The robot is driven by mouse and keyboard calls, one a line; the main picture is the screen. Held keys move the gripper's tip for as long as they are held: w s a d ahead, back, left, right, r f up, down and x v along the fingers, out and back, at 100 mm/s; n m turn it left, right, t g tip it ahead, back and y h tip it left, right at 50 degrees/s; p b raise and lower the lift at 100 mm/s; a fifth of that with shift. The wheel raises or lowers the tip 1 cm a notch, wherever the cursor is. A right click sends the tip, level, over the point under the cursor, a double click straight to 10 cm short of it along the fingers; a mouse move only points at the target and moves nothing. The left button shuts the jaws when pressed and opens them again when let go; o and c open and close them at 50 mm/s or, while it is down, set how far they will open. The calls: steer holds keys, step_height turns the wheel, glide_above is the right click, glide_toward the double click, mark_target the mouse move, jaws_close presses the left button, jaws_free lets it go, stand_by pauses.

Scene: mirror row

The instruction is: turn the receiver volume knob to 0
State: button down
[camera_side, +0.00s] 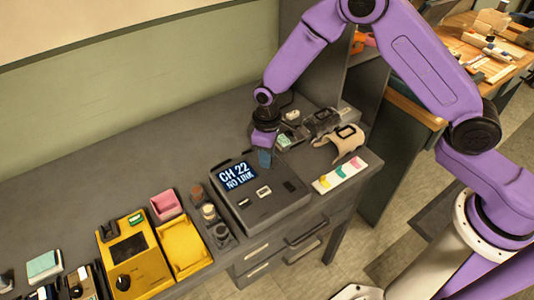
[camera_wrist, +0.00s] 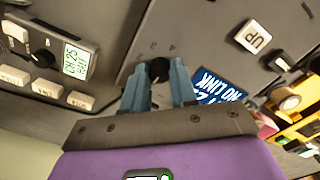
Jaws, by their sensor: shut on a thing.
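A dark grey unit (camera_side: 262,205), which appears to be the receiver, lies on the bench with a screen (camera_side: 236,176) reading "CH 22 NO LINK". Part of the screen (camera_wrist: 220,86) also shows upside down in the wrist view. A black knob (camera_wrist: 158,72) stands on the unit's panel, with small marks printed beside it. My gripper (camera_side: 265,160) is down at the unit's back right corner. In the wrist view my gripper's blue fingers (camera_wrist: 159,66) are shut on the knob, one on each side. The knob is hidden by the fingers in the side view.
A smaller device (camera_wrist: 45,55) with a "CH 25 WAIT" screen and several buttons is close by. A card with coloured patches (camera_side: 341,174) and a tan strapped object (camera_side: 340,143) lie right. A yellow unit (camera_side: 127,268) stands left. The bench behind is clear at left.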

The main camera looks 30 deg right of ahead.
steer(key=shift+n, duration=0.6)
steer(key=c, duration=0.9)
jaws_free()
step_height(320, 180, up, 18)
steer(key=shift+f, duration=0.25)
steer(key=shift+s, duration=0.1)
steer(key=s+d+n, duration=0.1)
steer(key=s+d, duration=0.4)
steer(key=s, duration=0.5)
steer(key=s+d+r+n, duration=0.1)
steer(key=s+d, duration=0.4)
steer(key=s, duration=0.5)
steer(key=s+d+r+n, duration=0.1)
steer(key=s+d, duration=0.5)
steer(key=s, duration=0.4)
